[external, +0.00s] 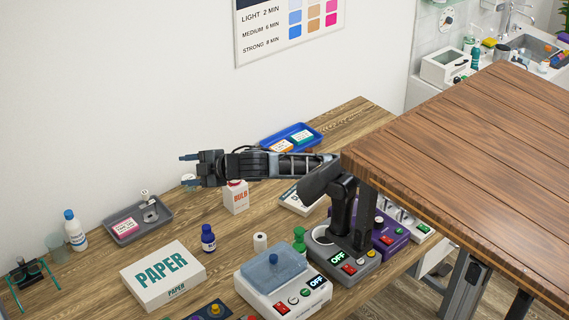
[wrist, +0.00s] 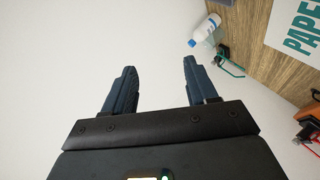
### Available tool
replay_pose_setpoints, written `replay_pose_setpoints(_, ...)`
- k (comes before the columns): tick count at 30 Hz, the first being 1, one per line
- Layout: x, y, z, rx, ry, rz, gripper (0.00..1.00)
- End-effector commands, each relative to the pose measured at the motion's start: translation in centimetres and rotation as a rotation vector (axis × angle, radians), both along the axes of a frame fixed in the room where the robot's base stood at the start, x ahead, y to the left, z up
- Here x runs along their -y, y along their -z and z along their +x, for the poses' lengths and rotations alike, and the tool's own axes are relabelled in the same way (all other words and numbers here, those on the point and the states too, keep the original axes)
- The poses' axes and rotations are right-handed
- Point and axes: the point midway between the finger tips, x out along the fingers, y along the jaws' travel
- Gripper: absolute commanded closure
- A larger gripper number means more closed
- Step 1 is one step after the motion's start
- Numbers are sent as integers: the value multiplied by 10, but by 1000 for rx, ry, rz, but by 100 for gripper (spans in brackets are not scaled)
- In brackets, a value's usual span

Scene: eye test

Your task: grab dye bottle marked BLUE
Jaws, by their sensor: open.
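A small dark blue bottle (external: 208,239) with a pale label stands upright on the wooden bench, right of the PAPER box. Its label is too small to read. A white bottle with a blue cap (external: 74,230) stands at the far left; it also shows in the wrist view (wrist: 204,31). My gripper (external: 184,168) is open and empty, pointing left above the bench near the wall. It is above and apart from the dark blue bottle. In the wrist view the gripper's two fingers (wrist: 160,66) are spread against the wall, and the dark blue bottle does not show.
The PAPER box (external: 163,277) lies in front. A BULB box (external: 236,197) stands below my forearm. A grey tray (external: 125,240) is near the wall. A green bottle (external: 299,241), a white roll (external: 260,242) and a device with a lid (external: 300,300) stand right of the blue bottle.

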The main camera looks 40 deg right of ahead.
Motion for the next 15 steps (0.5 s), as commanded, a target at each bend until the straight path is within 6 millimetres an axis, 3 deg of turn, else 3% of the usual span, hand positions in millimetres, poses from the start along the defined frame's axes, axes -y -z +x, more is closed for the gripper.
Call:
replay_pose_setpoints(7, -5, 76, -34, 459, -365, -815, 43)
replay_pose_setpoints(12, 16, 135, -57, 724, -612, -1316, 43)
replay_pose_setpoints(15, 31, 162, -68, 838, -729, -1527, 43)
